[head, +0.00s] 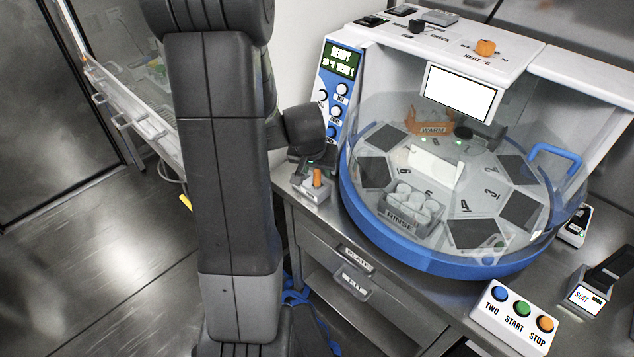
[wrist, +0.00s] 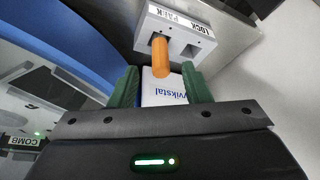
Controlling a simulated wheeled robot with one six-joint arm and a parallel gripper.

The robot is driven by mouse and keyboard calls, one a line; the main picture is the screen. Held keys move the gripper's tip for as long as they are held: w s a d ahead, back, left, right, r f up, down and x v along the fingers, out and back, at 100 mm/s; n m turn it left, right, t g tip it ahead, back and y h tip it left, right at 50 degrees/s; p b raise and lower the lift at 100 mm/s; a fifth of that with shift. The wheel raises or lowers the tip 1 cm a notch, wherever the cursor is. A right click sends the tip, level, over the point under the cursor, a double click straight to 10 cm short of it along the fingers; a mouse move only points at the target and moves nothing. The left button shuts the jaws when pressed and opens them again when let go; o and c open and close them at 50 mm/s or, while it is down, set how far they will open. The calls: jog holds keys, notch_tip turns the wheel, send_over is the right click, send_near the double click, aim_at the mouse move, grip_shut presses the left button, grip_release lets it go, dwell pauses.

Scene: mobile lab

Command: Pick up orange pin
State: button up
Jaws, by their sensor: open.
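The orange pin (wrist: 160,56) stands out of a grey-white block labelled LOCK (wrist: 177,36) in the wrist view. In the head view the pin (head: 317,177) is upright in the block (head: 312,191) at the bench's left corner. My gripper (wrist: 161,76) is open, with its green fingers on either side of the pin's near end. I cannot tell whether they touch it. A white surface with blue lettering shows between the fingers. In the head view my arm hides part of the scene, and the fingers are hard to make out near the block.
A round blue-rimmed machine (head: 412,262) with a clear cover stands right beside the block. A button box (head: 514,318) and a SLOT device (head: 588,298) are on the bench at right. Drawers (head: 353,284) are below. The floor at left is open.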

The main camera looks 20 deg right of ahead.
aim_at(317, 172)
jog(key=shift+x, duration=1.7)
jog(key=shift+a, duration=0.1)
jog(key=shift+c, duration=0.4)
grip_shut()
